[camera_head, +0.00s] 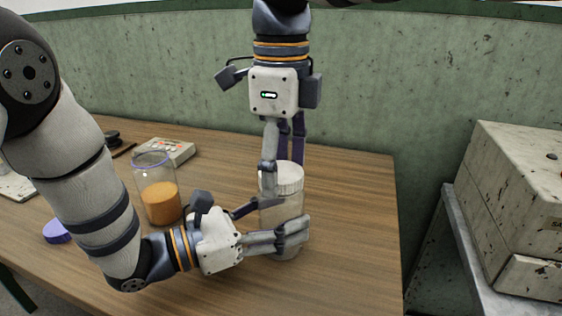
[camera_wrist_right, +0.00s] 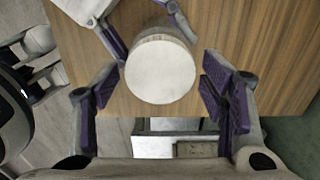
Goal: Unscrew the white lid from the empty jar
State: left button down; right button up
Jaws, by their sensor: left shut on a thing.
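The empty jar (camera_head: 280,215) stands upright on the wooden table, pale and see-through, with the white lid (camera_head: 287,177) on top. In the right wrist view the lid (camera_wrist_right: 160,70) is a round white disc. My left gripper (camera_head: 276,221) is shut on the jar's body from the left, below the lid; its fingers hide part of the jar. My right gripper (camera_head: 282,158) points down from above at the lid. In the right wrist view its purple-padded fingers are apart on either side of the lid, with gaps showing. I cannot tell how far down the fingers reach.
A clear jar with orange contents (camera_head: 159,203) stands left of my left gripper. A purple lid (camera_head: 56,231) lies farther left. A keypad device (camera_head: 167,151) is at the back. The table's right side (camera_head: 350,210) is clear; a worn metal box (camera_head: 515,200) stands beyond it.

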jog(key=c, duration=0.9)
jog(key=n, duration=1.6)
jog(key=shift+n, duration=0.4)
jog(key=n, duration=0.3)
jog(key=shift+r+n, duration=0.1)
jog(key=shift+n, duration=0.2)
jog(key=n, duration=0.3)
jog(key=shift+n, duration=0.3)
jog(key=n, duration=0.7)
jog(key=shift+n, duration=0.3)
jog(key=n, duration=0.3)
jog(key=shift+n, duration=0.3)
jog(key=n, duration=1.4)
jog(key=shift+n, duration=0.3)
jog(key=n, duration=0.4)
